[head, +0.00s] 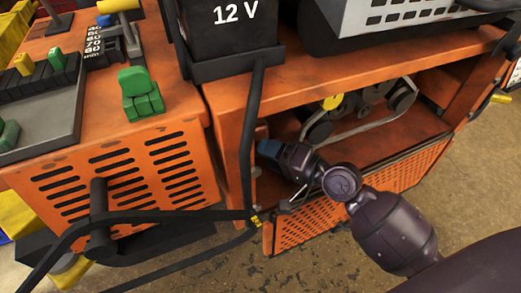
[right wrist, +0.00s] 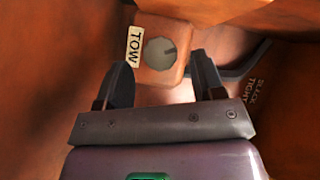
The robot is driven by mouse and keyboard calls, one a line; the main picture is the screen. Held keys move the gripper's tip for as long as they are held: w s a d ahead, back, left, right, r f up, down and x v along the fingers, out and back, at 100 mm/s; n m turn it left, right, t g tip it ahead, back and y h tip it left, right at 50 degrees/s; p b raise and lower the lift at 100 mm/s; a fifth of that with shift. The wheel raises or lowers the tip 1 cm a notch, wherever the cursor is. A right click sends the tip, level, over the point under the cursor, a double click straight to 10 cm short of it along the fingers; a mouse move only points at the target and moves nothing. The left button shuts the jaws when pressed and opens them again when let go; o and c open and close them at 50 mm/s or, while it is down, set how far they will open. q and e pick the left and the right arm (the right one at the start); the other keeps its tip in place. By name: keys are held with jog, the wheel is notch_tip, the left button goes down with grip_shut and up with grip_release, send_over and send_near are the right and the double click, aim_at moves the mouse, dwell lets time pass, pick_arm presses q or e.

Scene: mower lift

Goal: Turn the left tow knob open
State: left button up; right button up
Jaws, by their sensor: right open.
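In the right wrist view, a round grey tow knob (right wrist: 160,53) with a darker mark on its face sits on a small orange block, beside a pale TOW label (right wrist: 134,45). My right gripper (right wrist: 167,75) is open, and its two dark fingers point towards the knob, one to either side of it in the picture. The fingers look short of the knob, with no clear contact. In the head view my right gripper (head: 268,150) reaches into the left end of the orange machine's open bay (head: 350,150). The knob is hidden there. My left gripper is out of view.
Pulleys with a belt (head: 350,128) sit deeper in the bay. A perforated orange panel (head: 310,225) hangs below its opening. Black straps (head: 150,215) run close to the gripper's left, under a 12 V battery (head: 230,30). A SLACK/TIGHT marking (right wrist: 255,92) is on the right wall.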

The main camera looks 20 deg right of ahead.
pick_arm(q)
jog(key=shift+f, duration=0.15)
pick_arm(e)
jog(key=shift+x, duration=1.45)
